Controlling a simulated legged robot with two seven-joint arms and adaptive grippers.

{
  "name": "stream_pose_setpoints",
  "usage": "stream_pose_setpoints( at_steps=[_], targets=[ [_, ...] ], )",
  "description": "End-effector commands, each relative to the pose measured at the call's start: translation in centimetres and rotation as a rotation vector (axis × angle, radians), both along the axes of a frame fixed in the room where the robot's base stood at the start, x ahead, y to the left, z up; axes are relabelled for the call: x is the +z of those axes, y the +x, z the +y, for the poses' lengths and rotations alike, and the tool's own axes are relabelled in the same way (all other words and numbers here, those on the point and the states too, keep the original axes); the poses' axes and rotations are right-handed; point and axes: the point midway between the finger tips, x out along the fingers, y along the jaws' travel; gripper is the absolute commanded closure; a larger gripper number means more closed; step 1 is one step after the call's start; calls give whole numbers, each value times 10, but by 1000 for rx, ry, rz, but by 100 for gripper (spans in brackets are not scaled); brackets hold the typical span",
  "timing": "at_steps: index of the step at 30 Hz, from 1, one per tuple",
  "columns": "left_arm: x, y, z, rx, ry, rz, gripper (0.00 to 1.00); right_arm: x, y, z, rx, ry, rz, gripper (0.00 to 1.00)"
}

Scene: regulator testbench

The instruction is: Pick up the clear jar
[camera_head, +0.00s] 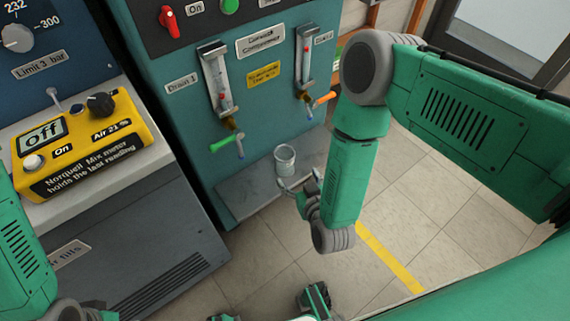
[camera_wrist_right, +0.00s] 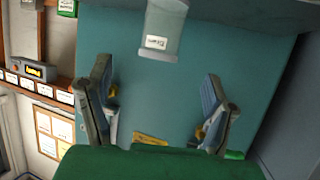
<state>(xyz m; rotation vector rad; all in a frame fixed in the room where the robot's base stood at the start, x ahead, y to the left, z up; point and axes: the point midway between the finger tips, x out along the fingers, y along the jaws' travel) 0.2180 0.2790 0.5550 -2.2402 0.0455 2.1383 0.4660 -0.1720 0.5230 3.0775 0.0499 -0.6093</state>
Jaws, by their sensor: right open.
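The clear jar (camera_head: 285,161) stands upright on the grey shelf (camera_head: 246,194) at the foot of the teal test bench. In the right wrist view, where the scene appears upside down, the jar (camera_wrist_right: 163,30) has a small white label and lies beyond the fingertips. My right gripper (camera_head: 292,186) is just in front of the jar in the head view, partly hidden by my own arm. In the wrist view its two fingers (camera_wrist_right: 160,95) are spread wide with nothing between them.
The teal bench (camera_head: 185,110) rises behind the jar, with two flow tubes (camera_head: 216,80) (camera_head: 306,58), a green-handled valve (camera_head: 226,141) and an orange-handled valve (camera_head: 323,98). A yellow meter (camera_head: 80,145) sits on the left cabinet. Tiled floor (camera_head: 430,200) lies open to the right.

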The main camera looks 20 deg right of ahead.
Motion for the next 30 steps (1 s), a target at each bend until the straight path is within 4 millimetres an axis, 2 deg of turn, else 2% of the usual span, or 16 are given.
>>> stream_pose_setpoints(
  at_steps=[3,9,17,24,30],
  targets=[
    [-10,-1,0,0,0,1,60,-12,24,1,0,1,-2,25],
    [-19,-1,0,1,0,1,60,-25,55,1,1,3,2,25],
    [-28,0,0,0,0,0,60,-34,74,1,1,3,2,25],
    [-44,0,0,0,0,0,60,-50,105,2,1,3,3,25],
    [-45,0,0,0,0,0,60,-50,111,3,2,2,5,25]
  ],
)
